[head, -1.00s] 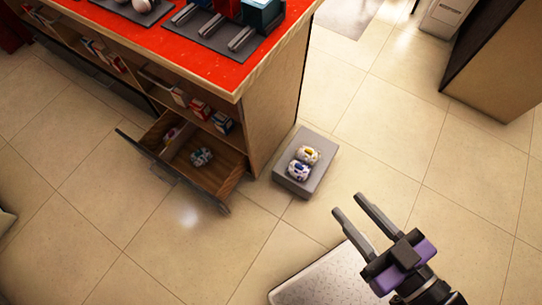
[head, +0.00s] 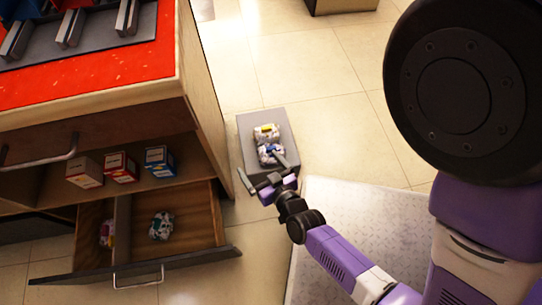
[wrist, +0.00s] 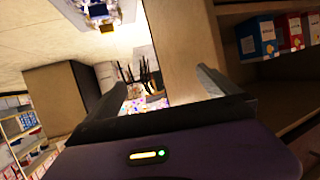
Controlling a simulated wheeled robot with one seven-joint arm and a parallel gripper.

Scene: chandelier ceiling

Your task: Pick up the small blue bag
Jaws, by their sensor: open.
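The small blue bag (head: 271,153) is a white bag with blue markings, lying on a low grey block (head: 251,127) beside the cabinet in the head view. A similar white bag with a yellow patch (head: 266,132) lies right behind it. My gripper (head: 264,169) is open at the front edge of the block. One finger is left of the blue bag and the other overlaps its right side in the picture. I cannot tell whether it touches. In the wrist view my gripper (wrist: 164,88) has its fingers apart with nothing held; I cannot make out the blue bag there.
A red-topped cabinet (head: 95,85) stands close on the left. Its open drawer (head: 190,215) holds more small bags, and boxes (head: 120,167) stand on the shelf above. Tiled floor (head: 340,100) is free behind and right of the block. A pale patterned surface (head: 350,215) lies below my arm.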

